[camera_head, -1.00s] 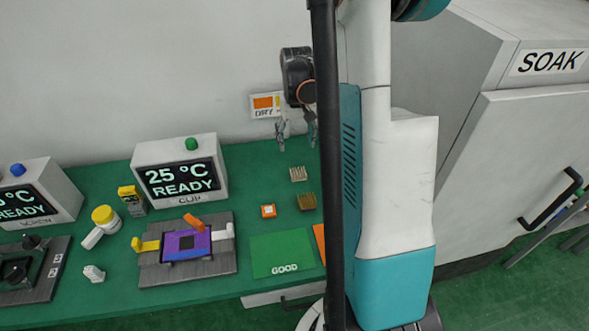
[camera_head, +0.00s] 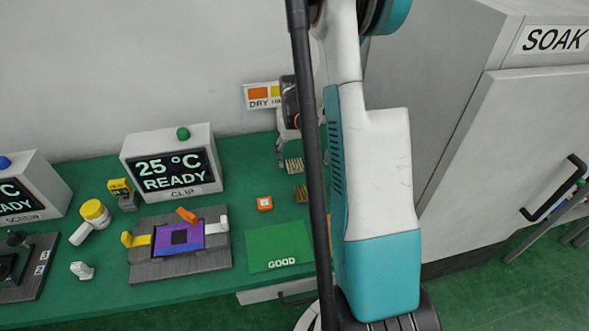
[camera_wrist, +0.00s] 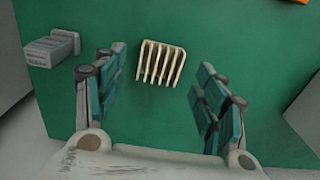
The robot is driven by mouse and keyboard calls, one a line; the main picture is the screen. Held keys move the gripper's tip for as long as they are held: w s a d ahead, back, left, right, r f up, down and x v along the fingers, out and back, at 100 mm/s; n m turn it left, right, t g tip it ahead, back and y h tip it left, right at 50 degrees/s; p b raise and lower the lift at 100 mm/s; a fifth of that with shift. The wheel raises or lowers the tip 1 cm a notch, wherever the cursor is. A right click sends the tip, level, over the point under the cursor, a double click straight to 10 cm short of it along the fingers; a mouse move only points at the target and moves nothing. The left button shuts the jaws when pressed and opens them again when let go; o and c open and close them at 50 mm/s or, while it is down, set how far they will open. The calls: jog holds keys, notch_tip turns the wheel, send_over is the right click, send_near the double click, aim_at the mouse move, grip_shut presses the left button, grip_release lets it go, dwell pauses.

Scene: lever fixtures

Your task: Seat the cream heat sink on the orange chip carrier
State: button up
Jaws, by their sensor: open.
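The cream heat sink (camera_head: 293,165) lies on the green bench with its fins showing. In the wrist view the cream heat sink (camera_wrist: 161,63) sits between the fingertips of my gripper (camera_wrist: 162,72), with a gap on both sides. My gripper (camera_head: 288,153) is open and empty above it, partly hidden behind my arm in the head view. The small orange chip carrier (camera_head: 264,204), with a pale centre, lies on the bench in front and to the left of the heat sink. A bit of orange shows at the top right of the wrist view.
A brown-gold heat sink (camera_head: 301,194) lies close to the cream one. A green GOOD mat (camera_head: 279,247) is in front. A CLIP station (camera_head: 172,165) and a lever fixture (camera_head: 180,258) with a purple board stand left. A grey block (camera_wrist: 50,48) shows in the wrist view.

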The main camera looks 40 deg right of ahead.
notch_tip(320, 180, down, 2)
jog(key=shift+f, duration=0.25)
jog(key=shift+r, duration=0.1)
jog(key=c, duration=1.2)
jog(key=shift+o, duration=0.2)
jog(key=shift+r, duration=0.1)
